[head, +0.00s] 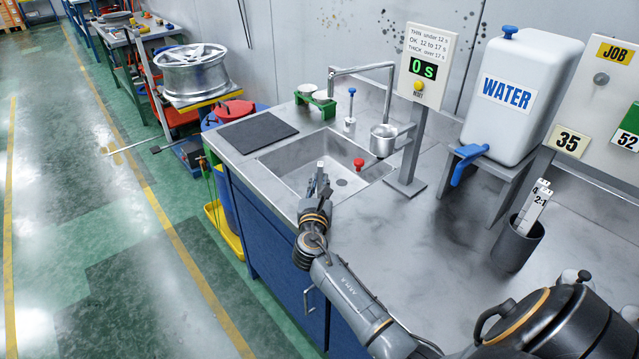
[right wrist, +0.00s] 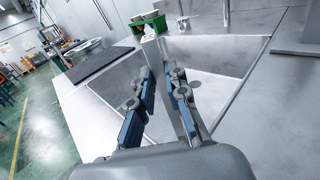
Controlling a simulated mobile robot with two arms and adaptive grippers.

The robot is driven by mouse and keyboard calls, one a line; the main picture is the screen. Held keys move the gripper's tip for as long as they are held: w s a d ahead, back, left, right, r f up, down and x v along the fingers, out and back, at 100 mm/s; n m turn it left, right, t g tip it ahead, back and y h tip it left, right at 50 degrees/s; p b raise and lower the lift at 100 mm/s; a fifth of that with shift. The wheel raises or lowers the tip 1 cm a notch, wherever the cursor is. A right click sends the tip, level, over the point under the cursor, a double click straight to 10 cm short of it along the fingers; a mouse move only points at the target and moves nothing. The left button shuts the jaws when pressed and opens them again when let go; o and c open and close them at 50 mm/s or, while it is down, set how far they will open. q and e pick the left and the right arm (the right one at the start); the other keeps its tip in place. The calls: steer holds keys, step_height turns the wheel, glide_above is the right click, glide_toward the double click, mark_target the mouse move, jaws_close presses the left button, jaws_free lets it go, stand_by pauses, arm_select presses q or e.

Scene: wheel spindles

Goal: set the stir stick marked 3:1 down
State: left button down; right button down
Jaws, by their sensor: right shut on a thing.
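My right gripper (head: 318,190) is over the front left part of the sink (head: 296,160). In the right wrist view its fingers (right wrist: 162,88) are closed on a thin, pale stir stick (right wrist: 170,75). The stick points away over the sink, and its tip (head: 320,166) shows just past the fingers in the head view. Its marking cannot be read from here. My left gripper is not in view.
A dark mat (head: 257,132) lies left of the sink. A red stopper (head: 359,163) is in the sink, and a metal cup (head: 383,140) is at its right edge. A timer post (head: 410,165) and WATER tank (head: 518,95) stand behind. Counter (head: 405,235) right of the sink is clear.

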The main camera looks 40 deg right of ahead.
steer(key=shift+s+a+f+b, duration=0.1)
steer(key=shift+s+f+b, duration=0.15)
steer(key=shift+f, duration=0.4)
steer(key=c, duration=1.3)
jaws_free()
steer(key=shift+f, duration=0.15)
steer(key=shift+c, duration=0.2)
steer(key=shift+a+r+p, duration=0.1)
steer(key=shift+r+p, duration=0.35)
steer(key=shift+r, duration=0.2)
steer(key=b+v, duration=0.1)
steer(key=v, duration=0.9)
steer(key=shift+s+a+r, duration=0.25)
steer(key=shift+s+a, duration=0.15)
steer(key=shift+s, duration=0.15)
